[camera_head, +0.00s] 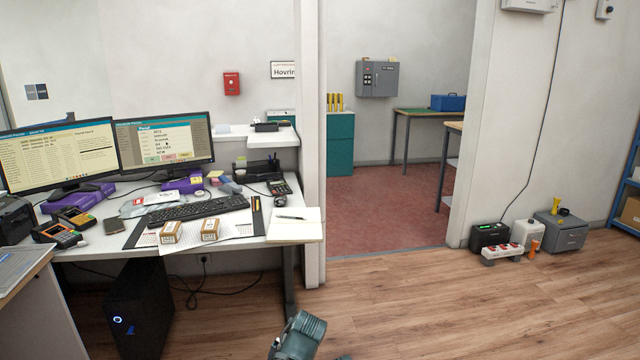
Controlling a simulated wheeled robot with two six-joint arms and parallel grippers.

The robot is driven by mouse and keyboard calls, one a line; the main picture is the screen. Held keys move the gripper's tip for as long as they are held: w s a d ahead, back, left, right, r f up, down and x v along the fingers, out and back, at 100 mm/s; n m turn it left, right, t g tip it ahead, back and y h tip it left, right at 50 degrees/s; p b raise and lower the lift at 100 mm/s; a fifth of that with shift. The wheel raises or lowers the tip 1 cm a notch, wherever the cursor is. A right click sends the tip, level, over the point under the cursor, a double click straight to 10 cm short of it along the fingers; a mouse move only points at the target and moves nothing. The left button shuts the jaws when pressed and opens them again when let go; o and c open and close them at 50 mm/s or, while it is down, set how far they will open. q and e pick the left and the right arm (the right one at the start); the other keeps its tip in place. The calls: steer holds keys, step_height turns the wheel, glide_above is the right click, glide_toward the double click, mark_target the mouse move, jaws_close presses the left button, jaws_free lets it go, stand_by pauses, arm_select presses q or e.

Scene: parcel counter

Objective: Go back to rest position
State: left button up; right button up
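A grey-green rounded part of my own arm shows at the bottom edge of the head view, right of the desk leg. It looks like an arm link, and I cannot tell which arm it belongs to. No gripper fingers show in the view, so neither gripper can be seen. The desk (85,248) stands at the left. Two small brown boxes (170,232) stand near its front edge, apart from my arm. An open notebook (295,228) with a pen lies at the desk's right corner.
Two monitors (163,140), a keyboard (197,209) and card terminals (76,217) crowd the desk. A black computer tower (140,310) stands underneath. A black case (489,236) and a grey toolbox (562,231) sit by the right wall. The wood floor (450,310) is clear at centre right.

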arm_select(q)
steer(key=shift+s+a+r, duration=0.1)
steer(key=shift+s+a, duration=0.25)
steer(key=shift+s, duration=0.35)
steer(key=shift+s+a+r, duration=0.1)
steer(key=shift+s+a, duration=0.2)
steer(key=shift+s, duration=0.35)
